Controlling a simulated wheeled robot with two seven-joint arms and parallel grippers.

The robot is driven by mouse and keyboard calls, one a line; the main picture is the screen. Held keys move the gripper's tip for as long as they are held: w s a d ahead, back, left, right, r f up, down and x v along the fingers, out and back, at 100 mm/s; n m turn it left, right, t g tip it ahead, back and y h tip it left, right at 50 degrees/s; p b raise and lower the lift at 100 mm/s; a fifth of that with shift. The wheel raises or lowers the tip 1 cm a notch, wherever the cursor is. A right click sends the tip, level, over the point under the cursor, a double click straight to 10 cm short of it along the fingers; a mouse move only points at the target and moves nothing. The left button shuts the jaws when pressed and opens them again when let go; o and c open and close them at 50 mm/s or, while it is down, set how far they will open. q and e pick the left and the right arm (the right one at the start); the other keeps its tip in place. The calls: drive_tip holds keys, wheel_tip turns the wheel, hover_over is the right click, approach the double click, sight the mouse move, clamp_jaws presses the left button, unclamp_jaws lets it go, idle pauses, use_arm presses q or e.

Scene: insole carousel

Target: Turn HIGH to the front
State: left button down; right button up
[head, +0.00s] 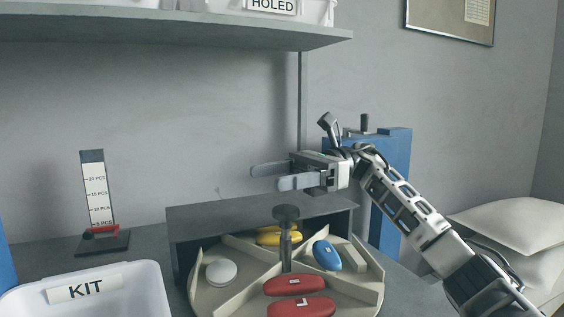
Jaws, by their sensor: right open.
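The round beige carousel (236,291) sits on the grey worktop, split by dividers into wedge compartments. A dark knob (286,212) on a post rises from its middle. Two red insoles (302,307) with small white marks lie in the front compartment. A blue insole (326,256) lies to the right, yellow insoles (281,235) at the back and a whitish round piece (221,271) at the left. I cannot read the word HIGH anywhere. My right gripper (266,177) is open and empty, above the knob and apart from it, fingers pointing left. My left gripper is out of view.
A dark grey housing (212,218) stands around the back of the carousel. A white KIT bin (120,296) is at front left, with a scale stand (97,200) behind it. A shelf (150,30) hangs above. White cushion-like pieces (500,225) lie at right.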

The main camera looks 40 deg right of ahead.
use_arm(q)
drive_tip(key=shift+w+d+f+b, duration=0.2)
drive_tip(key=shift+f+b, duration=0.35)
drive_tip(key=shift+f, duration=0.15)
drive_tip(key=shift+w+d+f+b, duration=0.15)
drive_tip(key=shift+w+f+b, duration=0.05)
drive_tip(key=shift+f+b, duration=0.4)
use_arm(e)
drive_tip(key=s+a+r, duration=0.4)
drive_tip(key=s+a, duration=0.2)
drive_tip(key=s, duration=0.1)
drive_tip(key=shift+s+r, duration=0.2)
drive_tip(key=shift+r, duration=0.1)
